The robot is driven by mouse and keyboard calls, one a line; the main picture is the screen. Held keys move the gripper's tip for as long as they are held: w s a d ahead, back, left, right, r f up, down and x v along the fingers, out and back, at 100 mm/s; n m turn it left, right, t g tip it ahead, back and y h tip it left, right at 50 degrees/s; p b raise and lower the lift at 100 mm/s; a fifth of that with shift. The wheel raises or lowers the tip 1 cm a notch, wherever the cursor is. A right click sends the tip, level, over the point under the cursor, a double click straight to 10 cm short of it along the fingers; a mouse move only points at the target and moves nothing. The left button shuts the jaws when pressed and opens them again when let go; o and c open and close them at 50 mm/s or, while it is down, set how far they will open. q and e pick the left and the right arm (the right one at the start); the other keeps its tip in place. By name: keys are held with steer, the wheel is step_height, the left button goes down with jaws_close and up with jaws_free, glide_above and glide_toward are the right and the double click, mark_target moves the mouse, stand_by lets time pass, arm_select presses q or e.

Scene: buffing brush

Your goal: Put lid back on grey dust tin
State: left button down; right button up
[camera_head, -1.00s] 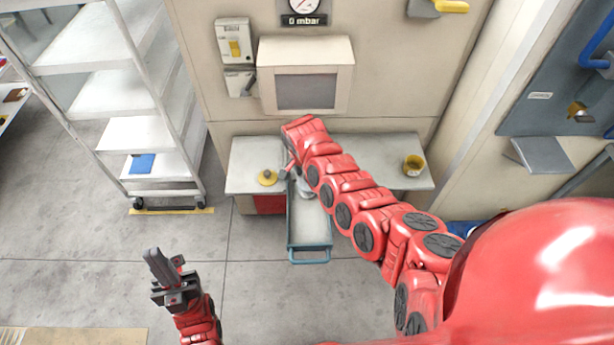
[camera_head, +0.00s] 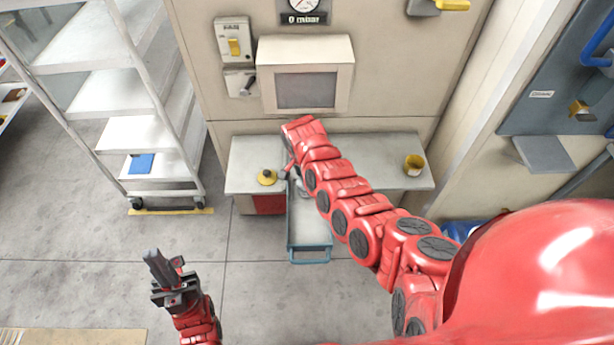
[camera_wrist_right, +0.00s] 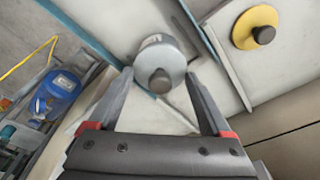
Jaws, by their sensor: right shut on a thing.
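In the right wrist view, a round grey lid (camera_wrist_right: 174,66) with a dark knob sits between the fingertips of my right gripper (camera_wrist_right: 159,76), which is shut on it. The pale side of the grey dust tin (camera_wrist_right: 154,40) shows right behind the lid; I cannot tell whether the lid rests on it or hovers just above. In the head view, the tin (camera_head: 304,186) is mostly hidden by my right arm, near the far end of the blue-edged tray (camera_head: 309,240). My left gripper (camera_head: 156,264) is at lower left, away from the bench, its fingers together and empty.
A yellow disc with a dark knob (camera_head: 267,177) lies on the bench left of the tray; it also shows in the wrist view (camera_wrist_right: 254,27). A yellow tin (camera_head: 413,165) stands on the right of the bench (camera_head: 345,148). A white shelf trolley (camera_head: 150,130) stands left.

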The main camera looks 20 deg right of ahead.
steer(key=o, duration=1.1)
steer(key=shift+r, duration=0.15)
steer(key=shift+r+p, duration=1.15)
steer(key=shift+r, duration=0.65)
steer(key=shift+r+p, duration=0.65)
steer(key=shift+r, duration=0.95)
jaws_close()
